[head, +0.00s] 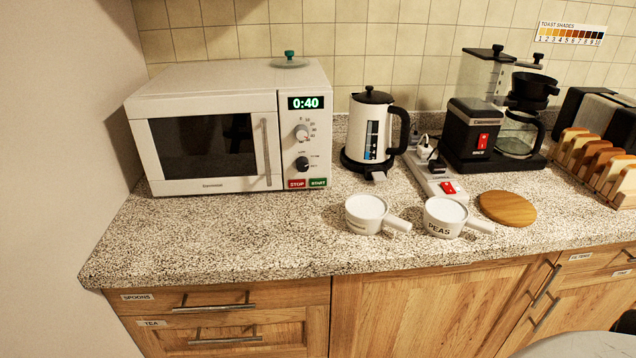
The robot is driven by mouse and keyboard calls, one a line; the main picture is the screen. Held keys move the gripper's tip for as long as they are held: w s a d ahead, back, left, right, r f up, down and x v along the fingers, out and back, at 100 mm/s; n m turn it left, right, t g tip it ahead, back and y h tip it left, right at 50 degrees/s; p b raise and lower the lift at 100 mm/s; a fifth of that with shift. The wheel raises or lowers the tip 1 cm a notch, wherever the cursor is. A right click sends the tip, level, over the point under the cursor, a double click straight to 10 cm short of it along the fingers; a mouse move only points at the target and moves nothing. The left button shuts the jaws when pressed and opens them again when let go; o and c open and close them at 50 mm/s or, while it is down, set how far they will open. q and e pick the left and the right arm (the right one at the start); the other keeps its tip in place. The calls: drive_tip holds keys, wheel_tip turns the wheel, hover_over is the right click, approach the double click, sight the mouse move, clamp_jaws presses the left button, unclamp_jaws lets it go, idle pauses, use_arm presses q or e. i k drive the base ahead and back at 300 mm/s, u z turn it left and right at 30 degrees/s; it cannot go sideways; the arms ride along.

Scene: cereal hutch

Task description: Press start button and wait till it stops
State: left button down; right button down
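A white microwave (206,88) stands at the left end of the speckled counter. Its door is shut and its window is dark. Its green display (306,102) reads 0:40. Below two knobs sit a red STOP button (297,184) and a green START button (318,182) at the bottom of the panel. The buttons are in clear view with nothing touching them. Neither of my grippers can be made out in the head view. A small dark shape at the bottom right edge is too cut off to identify.
A white kettle (370,128) stands right of the microwave. Two white handled pots (366,213) (444,217), a power strip (434,178) and a round wooden board (508,208) lie further right. A coffee maker (474,140) and toast rack (602,165) are beyond. The counter before the microwave is clear.

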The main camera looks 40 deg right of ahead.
sight(313, 182)
drive_tip(key=z, duration=2.15)
drive_tip(key=k, duration=0.45)
drive_tip(key=u, duration=1.55)
drive_tip(key=i, duration=0.5)
